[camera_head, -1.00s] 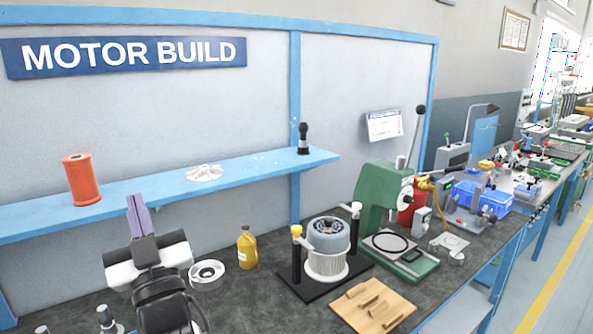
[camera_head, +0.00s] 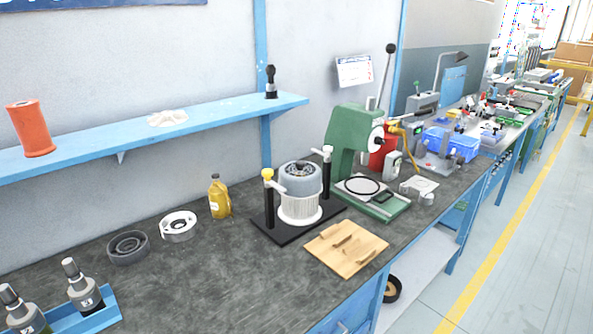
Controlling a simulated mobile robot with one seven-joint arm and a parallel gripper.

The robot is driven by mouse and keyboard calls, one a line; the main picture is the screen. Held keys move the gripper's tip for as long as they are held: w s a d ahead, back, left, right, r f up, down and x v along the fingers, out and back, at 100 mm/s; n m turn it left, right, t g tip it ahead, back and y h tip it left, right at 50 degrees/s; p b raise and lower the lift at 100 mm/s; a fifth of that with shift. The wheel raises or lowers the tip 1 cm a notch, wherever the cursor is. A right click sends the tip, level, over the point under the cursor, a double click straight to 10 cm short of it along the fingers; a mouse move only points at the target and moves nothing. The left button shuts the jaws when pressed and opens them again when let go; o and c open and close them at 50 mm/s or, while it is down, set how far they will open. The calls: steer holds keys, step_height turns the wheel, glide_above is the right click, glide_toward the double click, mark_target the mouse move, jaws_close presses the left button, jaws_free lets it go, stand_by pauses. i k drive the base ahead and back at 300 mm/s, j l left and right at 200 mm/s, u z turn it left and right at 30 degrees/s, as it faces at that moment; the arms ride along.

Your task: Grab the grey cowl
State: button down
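A dark grey round part (camera_head: 127,247), which looks like the grey cowl, lies on the dark bench top (camera_head: 215,285) at the left. It is a shallow ring with a raised centre. A white ring-shaped housing (camera_head: 178,226) lies just to its right, apart from it. My gripper is not in view, so whether it is open or shut does not show.
A yellow bottle (camera_head: 220,197), a motor fixture (camera_head: 300,192), a wooden board (camera_head: 346,249) and a green press (camera_head: 353,147) stand to the right. The bench front-centre is clear.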

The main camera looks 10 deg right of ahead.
mark_target(298, 187)
steer(key=i+l, duration=0.15)
steer(key=l, duration=0.2)
steer(key=i+l, duration=0.2)
steer(key=l, duration=0.15)
steer(key=i+l, duration=0.15)
steer(key=l, duration=0.2)
steer(key=i+l, duration=0.15)
steer(key=l, duration=0.2)
steer(key=i+l, duration=0.15)
steer(key=l, duration=0.25)
steer(key=i+l, duration=0.2)
steer(key=l, duration=0.15)
steer(key=i+l, duration=0.15)
steer(key=l, duration=0.2)
steer(key=i+l+u, duration=0.1)
steer(key=l+u, duration=0.2)
steer(key=i+l+u, duration=0.1)
steer(key=l+u, duration=0.25)
